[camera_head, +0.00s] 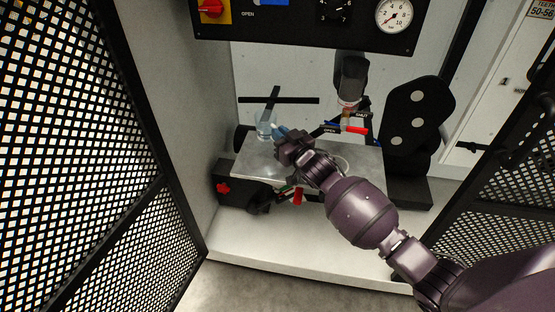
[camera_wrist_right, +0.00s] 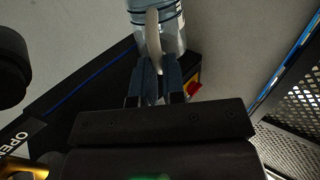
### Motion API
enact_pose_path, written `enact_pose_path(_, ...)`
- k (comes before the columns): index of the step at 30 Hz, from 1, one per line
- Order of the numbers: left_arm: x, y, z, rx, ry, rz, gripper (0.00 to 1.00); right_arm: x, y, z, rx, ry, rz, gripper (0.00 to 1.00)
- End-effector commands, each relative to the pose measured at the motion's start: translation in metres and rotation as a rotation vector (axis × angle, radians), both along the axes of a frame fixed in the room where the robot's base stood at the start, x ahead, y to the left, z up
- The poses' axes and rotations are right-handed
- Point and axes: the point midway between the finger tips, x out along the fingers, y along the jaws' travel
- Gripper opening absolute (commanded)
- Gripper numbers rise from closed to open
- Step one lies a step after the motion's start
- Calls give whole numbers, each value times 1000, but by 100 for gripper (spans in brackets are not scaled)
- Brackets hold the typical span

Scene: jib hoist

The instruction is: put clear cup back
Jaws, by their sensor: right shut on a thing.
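The clear cup (camera_head: 265,126) is bluish and see-through and appears upright near the back left of a pale metal plate (camera_head: 330,182). I cannot tell whether it touches the plate. My right gripper (camera_head: 282,134) reaches it from the right. In the right wrist view the fingers (camera_wrist_right: 160,82) are shut on a pale upright strip, which looks like the handle of the clear cup (camera_wrist_right: 172,30). The cup's lower part is partly hidden by the fingers. My left gripper is not in view.
A control panel (camera_head: 300,22) with a gauge (camera_head: 394,14) hangs above. A dark spout-like part (camera_head: 350,80), a red lever (camera_head: 354,130) and a black bracket (camera_head: 415,115) stand right of the cup. Perforated black panels (camera_head: 75,130) flank both sides. A red knob (camera_head: 223,188) sits at the plate's front left.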

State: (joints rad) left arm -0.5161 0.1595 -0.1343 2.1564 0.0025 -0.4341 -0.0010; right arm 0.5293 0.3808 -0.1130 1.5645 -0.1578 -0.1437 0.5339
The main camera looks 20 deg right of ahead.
Motion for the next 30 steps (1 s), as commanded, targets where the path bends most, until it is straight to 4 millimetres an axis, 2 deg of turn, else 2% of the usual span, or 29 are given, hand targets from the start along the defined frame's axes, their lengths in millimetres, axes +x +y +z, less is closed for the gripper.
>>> enact_pose_path(1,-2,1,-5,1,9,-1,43,-1,0,-18,1,9,-1,0)
enact_pose_path(3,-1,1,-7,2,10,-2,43,0,0,-27,2,6,-1,0)
enact_pose_path(13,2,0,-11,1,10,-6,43,0,0,-44,1,0,0,0)
enact_pose_path(21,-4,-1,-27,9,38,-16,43,-1,0,-90,2,8,0,0)
enact_pose_path(24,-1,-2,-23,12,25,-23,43,-1,0,-94,-1,4,0,0)
enact_pose_path(30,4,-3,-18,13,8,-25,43,0,0,-90,-1,-2,0,0)
